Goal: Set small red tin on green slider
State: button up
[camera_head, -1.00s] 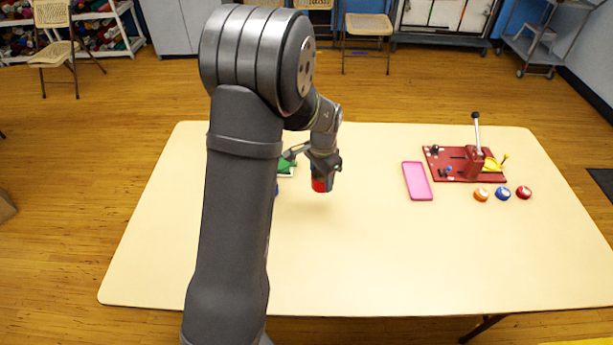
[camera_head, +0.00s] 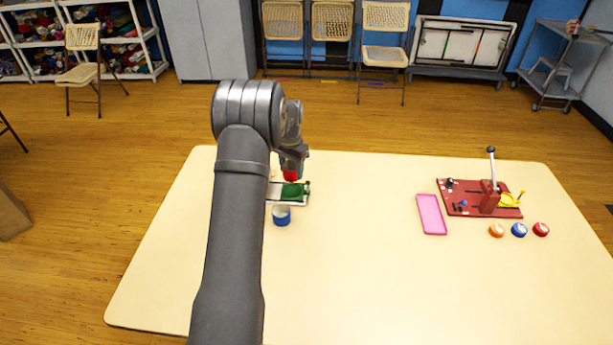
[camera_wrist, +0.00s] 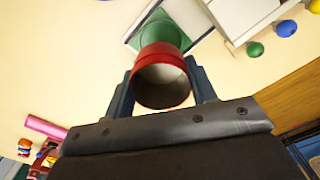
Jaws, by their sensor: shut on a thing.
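The small red tin (camera_head: 290,174) is held in my gripper (camera_head: 291,165), close above the green slider (camera_head: 292,190). In the wrist view the red tin (camera_wrist: 161,75) sits between the two fingers of my gripper (camera_wrist: 162,88), with its pale round end facing the camera. The green slider (camera_wrist: 160,30) shows just past the tin, on a white board with a dark edge. The tin covers part of the slider. Whether the tin touches it, I cannot tell.
A blue tin (camera_head: 282,215) stands in front of the slider board. A pink tray (camera_head: 431,214), a red board with a lever (camera_head: 479,198) and orange, blue and red round things (camera_head: 519,230) lie at the right. The table's middle is clear. My arm hides part of the left.

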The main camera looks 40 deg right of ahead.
send_over(292, 191)
jog(key=shift+f, duration=2.9)
jog(key=shift+f, duration=0.55)
jog(key=o, duration=0.7)
jog(key=shift+r, duration=5.45)
notch_tip(292, 191, down, 9)
jog(key=shift+f, duration=0.1)
